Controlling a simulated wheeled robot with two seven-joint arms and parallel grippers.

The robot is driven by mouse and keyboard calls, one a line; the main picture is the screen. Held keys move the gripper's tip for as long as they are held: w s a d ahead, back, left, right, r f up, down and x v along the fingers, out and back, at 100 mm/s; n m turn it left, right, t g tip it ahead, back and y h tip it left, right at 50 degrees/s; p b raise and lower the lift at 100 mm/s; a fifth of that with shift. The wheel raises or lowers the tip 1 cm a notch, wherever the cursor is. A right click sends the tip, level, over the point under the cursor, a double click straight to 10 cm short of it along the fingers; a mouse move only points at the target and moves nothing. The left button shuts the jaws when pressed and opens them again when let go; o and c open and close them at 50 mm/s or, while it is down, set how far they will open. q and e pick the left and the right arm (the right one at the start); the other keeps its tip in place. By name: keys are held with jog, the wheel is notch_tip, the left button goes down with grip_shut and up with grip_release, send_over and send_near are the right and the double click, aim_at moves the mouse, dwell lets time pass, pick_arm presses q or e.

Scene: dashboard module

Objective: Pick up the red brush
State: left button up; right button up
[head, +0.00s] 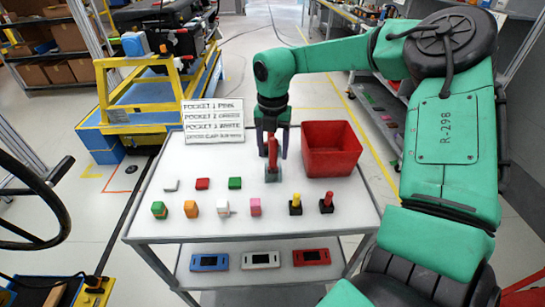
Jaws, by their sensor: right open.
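An upright red-handled object with a grey base, which looks like the red brush (272,155), stands on the white table top (225,222). My right gripper (271,152) points down over it, open, with its dark fingers on either side of the red handle. I cannot tell whether the fingers touch it. A smaller red-topped piece with a black base (327,203) stands at the front right of the table; I cannot tell whether it is also a brush. My left gripper is not in view.
A red bin (331,150) stands close to the right of my right gripper. A sign (213,121) stands at the back left. Several small colored blocks and a yellow-and-black piece (296,204) stand in front. A lower shelf holds blue, white and red modules (311,257).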

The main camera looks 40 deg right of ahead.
jog(key=shift+d+f, duration=0.1)
jog(key=shift+f, duration=0.5)
grip_shut()
jog(key=shift+r, duration=0.1)
